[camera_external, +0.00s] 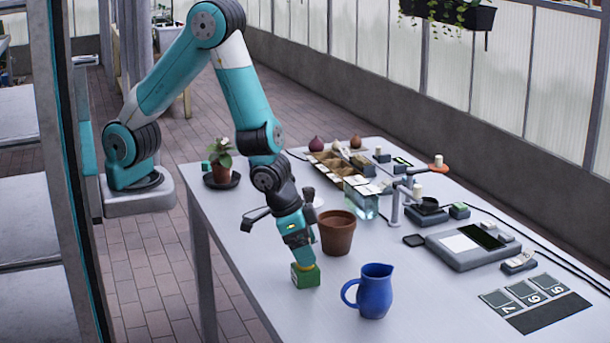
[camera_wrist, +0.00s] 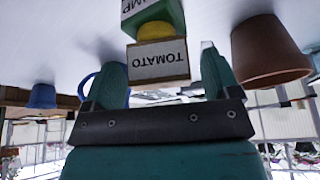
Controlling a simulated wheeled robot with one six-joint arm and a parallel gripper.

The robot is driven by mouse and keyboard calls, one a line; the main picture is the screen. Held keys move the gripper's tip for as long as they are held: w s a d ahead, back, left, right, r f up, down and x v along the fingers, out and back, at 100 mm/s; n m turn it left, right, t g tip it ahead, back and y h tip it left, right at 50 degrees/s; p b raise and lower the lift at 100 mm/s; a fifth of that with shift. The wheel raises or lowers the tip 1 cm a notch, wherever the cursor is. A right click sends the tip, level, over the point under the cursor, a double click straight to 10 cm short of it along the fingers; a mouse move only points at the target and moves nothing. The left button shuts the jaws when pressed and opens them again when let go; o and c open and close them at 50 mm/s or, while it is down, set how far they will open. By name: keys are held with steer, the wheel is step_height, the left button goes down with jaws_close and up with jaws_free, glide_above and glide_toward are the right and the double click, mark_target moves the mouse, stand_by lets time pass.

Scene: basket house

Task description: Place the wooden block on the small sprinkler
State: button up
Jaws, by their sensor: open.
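The wooden block (camera_wrist: 158,66), marked TOMATO, shows in the wrist view between my open fingers, with a gap on each side. It appears against the yellow top (camera_wrist: 155,32) of a green block (camera_wrist: 157,14) with partly visible lettering. In the external view, my gripper (camera_external: 302,257) points down over the green block (camera_external: 305,277) at the table's near edge; my fingers hide the wooden block there. I cannot tell for certain which thing is the small sprinkler; a grey post with an arm (camera_external: 395,207) stands right of the water tank.
A terracotta pot (camera_external: 337,235) stands close to my gripper, also in the wrist view (camera_wrist: 268,52). A blue jug (camera_external: 375,292) stands in front right. The water tank (camera_external: 365,207), a seed tray (camera_external: 335,163) and a grey panel (camera_external: 470,248) lie farther back. A potted plant (camera_external: 221,173) is left.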

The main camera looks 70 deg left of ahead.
steer(key=v, duration=1.2)
steer(key=w+a+r+n+y, duration=0.1)
steer(key=a+r+n+y, duration=0.15)
steer(key=a, duration=0.95)
steer(key=w+a+r+n+y, duration=0.15)
steer(key=a+r+n, duration=0.25)
steer(key=a, duration=0.9)
steer(key=s+a+r+n+g+y, duration=0.1)
steer(key=s+a+r+n+g, duration=0.1)
steer(key=s+a, duration=0.4)
steer(key=s+a+r+n+g+y, duration=0.1)
steer(key=s+a+r+n+g, duration=0.1)
steer(key=s+a, duration=0.4)
steer(key=shift+s+a+n, duration=0.25)
steer(key=shift+a+n, duration=0.2)
steer(key=shift+a, duration=0.45)
